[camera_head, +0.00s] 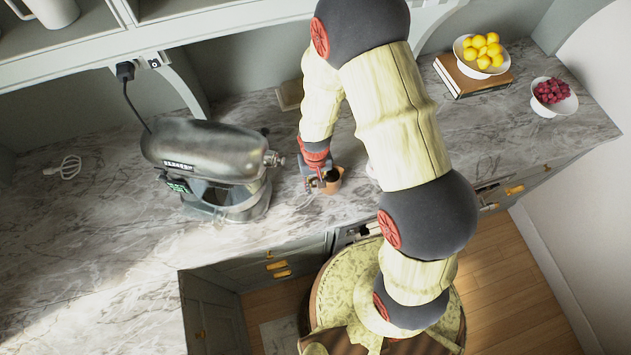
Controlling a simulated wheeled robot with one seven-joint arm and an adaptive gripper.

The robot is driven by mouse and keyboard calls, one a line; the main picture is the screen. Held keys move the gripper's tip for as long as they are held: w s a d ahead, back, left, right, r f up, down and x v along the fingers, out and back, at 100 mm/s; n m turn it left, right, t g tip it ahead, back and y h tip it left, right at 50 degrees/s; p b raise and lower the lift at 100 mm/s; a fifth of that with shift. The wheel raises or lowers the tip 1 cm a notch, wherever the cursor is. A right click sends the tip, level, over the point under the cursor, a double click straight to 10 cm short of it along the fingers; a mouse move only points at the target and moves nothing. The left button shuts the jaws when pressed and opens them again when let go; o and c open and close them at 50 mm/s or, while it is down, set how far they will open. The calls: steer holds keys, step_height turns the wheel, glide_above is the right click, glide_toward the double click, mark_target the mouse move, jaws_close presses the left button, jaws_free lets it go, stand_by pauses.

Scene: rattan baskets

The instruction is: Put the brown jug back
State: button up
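A small brown jug (334,184) is on or just above the marble counter, right of the stand mixer. Its mouth looks dark. My gripper (319,180) is at the jug's left side, with its fingers very close to it or touching it. The fingers are small and partly hidden, so I cannot tell whether they are closed on the jug. The jug appears about upright.
A metal stand mixer (208,160) stands left of my gripper, its cord running to a wall socket. A whisk (66,167) lies far left. Books (487,84), a lemon bowl (461,56) and a red fruit bowl (566,104) are at right. A shelf (80,52) overhangs the back.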

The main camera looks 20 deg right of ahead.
steer(key=o, duration=0.5)
steer(key=shift+r, duration=0.15)
step_height(320, 180, up, 12)
steer(key=shift+r, duration=0.1)
steer(key=s+d+r+t, duration=0.1)
steer(key=s+r, duration=0.1)
steer(key=r, duration=0.8)
steer(key=s+d+r+t, duration=0.2)
steer(key=r, duration=0.7)
steer(key=s+r, duration=0.3)
steer(key=s+d+r+t, duration=0.1)
steer(key=s+r, duration=0.2)
steer(key=r, duration=0.1)
steer(key=s+d+r+t, duration=0.1)
steer(key=s+r, duration=0.3)
steer(key=shift+r, duration=0.1)
